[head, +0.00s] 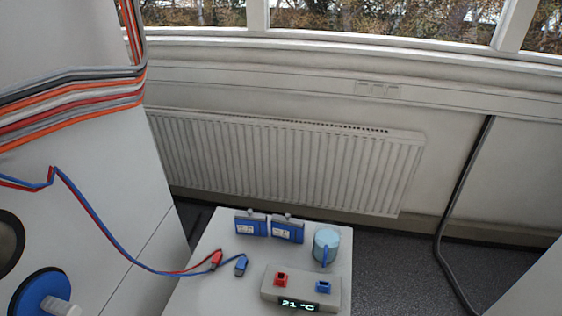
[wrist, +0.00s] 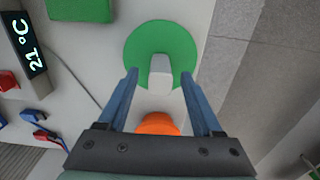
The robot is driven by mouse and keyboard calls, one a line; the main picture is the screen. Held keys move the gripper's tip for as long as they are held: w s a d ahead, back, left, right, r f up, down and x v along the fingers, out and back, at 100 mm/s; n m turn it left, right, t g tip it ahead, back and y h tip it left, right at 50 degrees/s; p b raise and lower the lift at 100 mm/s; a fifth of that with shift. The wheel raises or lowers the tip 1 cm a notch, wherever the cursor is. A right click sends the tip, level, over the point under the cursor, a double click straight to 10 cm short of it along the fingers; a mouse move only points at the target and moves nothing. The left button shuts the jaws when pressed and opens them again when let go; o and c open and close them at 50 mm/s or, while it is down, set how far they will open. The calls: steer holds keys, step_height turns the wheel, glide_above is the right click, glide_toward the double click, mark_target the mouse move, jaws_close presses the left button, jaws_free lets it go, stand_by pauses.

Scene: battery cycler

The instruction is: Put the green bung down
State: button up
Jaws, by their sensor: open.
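The green bung (wrist: 142,47) is a round green disc with a pale grey grip (wrist: 160,74) standing up from its middle. In the wrist view it is on the white table top (wrist: 110,60), near the table's edge. My gripper (wrist: 159,75) is open, with its two blue-grey fingers apart on either side of the grip. Gaps show between the fingers and the grip. The head view shows neither the green bung nor my gripper.
An orange object (wrist: 158,123) lies partly hidden behind my gripper. A temperature display (wrist: 30,48), a green block (wrist: 80,9) and red and blue plugs (head: 216,260) with cables are nearby. A light-blue mug (head: 327,243) and blue boxes (head: 251,223) stand on the table.

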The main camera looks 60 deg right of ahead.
step_height(320, 180, up, 11)
steer(key=w+d+r+m+t+h, duration=0.1)
steer(key=w+r+t+h, duration=0.1)
steer(key=w+r+t, duration=0.4)
steer(key=w+d+r+t+h, duration=0.1)
steer(key=w+d+r+h, duration=0.1)
steer(key=w+r, duration=0.8)
steer(key=w+a+r+m+t, duration=0.1)
steer(key=w+a+r+t, duration=0.1)
steer(key=w+r+t, duration=0.3)
steer(key=w+a+r+t, duration=0.1)
steer(key=w+a+r, duration=0.15)
steer(key=r, duration=0.55)
steer(key=a+r+m+t+y, duration=0.1)
steer(key=a+r+t, duration=0.35)
steer(key=r, duration=0.65)
steer(key=a+r+t, duration=0.4)
steer(key=a+r, duration=0.1)
steer(key=r, duration=0.7)
steer(key=s+a+r+t+y, duration=0.1)
steer(key=s+a+r+t, duration=0.2)
steer(key=r, duration=0.3)
steer(key=s+a+r+m+t+y, duration=0.1)
steer(key=s+a+r+t, duration=0.2)
steer(key=s+r, duration=0.2)
step_height(320, 180, up, 3)
steer(key=shift+s+a+f+m+y, duration=0.2)
steer(key=shift+s+m+y, duration=0.1)
